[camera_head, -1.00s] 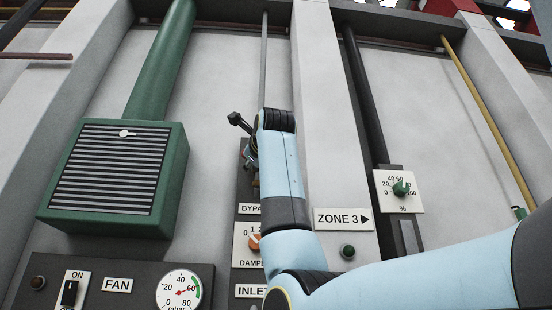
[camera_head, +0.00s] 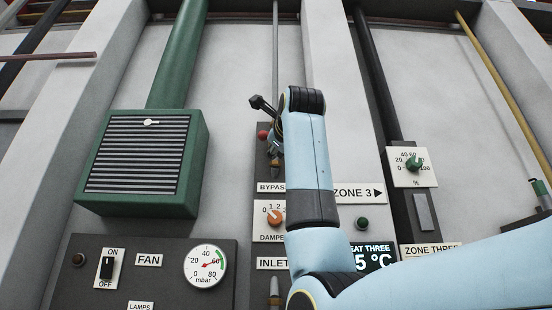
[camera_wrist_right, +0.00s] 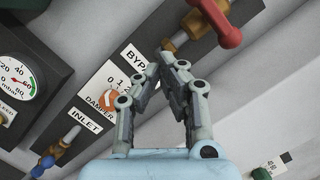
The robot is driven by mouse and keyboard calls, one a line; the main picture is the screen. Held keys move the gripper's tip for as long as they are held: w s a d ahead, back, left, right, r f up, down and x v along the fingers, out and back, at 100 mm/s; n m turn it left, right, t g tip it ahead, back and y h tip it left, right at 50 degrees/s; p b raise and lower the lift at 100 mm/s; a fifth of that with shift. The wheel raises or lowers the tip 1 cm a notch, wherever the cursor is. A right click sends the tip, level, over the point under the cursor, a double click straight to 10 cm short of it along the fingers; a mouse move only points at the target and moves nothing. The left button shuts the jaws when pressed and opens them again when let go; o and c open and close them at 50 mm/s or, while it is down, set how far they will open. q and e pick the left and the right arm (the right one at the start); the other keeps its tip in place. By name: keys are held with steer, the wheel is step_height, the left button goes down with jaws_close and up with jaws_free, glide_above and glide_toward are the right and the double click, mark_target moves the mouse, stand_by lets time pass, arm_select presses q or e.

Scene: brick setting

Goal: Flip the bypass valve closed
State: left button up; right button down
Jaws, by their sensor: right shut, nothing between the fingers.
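The bypass valve shows in the wrist view as a red lever handle (camera_wrist_right: 219,24) on a brass body (camera_wrist_right: 194,24). The handle lies across its panel strip and is partly cut by the top edge. In the head view a red end of the handle (camera_head: 263,134) and some brass (camera_head: 275,166) show left of my right arm, above the BYPASS label (camera_head: 271,187). My right gripper (camera_wrist_right: 159,72) is shut and empty, its tips over the BYPASS label in the wrist view, apart from the handle. In the head view my forearm hides most of it. My left gripper is out of view.
Below the valve are an orange damper knob (camera_head: 275,217) and an INLET label (camera_head: 272,263) with its own valve (camera_head: 274,290). A fan switch (camera_head: 107,267) and gauge (camera_head: 206,265) are lower left. A green vent box (camera_head: 143,163) projects from the wall at left.

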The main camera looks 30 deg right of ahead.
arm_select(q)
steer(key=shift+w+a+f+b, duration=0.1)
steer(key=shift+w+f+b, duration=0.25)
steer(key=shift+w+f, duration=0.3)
arm_select(e)
steer(key=v, duration=0.4)
steer(key=shift+a+f, duration=0.1)
steer(key=shift+a, duration=0.05)
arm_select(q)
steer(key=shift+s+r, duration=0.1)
